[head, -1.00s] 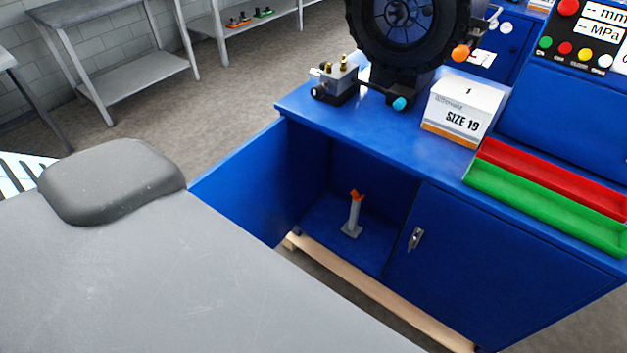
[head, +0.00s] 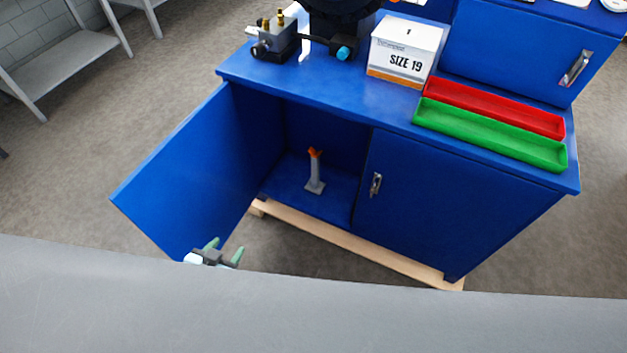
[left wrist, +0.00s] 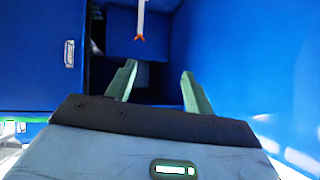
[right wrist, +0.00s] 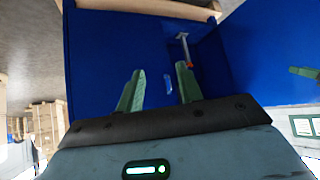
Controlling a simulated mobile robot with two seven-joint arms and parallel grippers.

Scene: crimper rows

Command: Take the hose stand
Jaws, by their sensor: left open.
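The hose stand (head: 315,175) is a slim grey post on a small square foot with an orange forked top. It stands upright on the floor of the open left compartment of the blue cabinet (head: 455,195). My left gripper (head: 225,249) is open and empty, low in front of the open door, apart from the stand. In the left wrist view the stand (left wrist: 140,20) shows beyond the fingers. My right gripper (right wrist: 160,69) is open and empty; the stand (right wrist: 184,45) shows beyond its fingertips. The right gripper is hidden in the head view.
The open left door (head: 190,180) juts toward me beside the left gripper. The right door (head: 440,210) is shut. A SIZE 19 box (head: 400,55), a red tray (head: 500,105) and a green tray (head: 490,135) are on the cabinet top. A wooden beam (head: 350,243) runs below.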

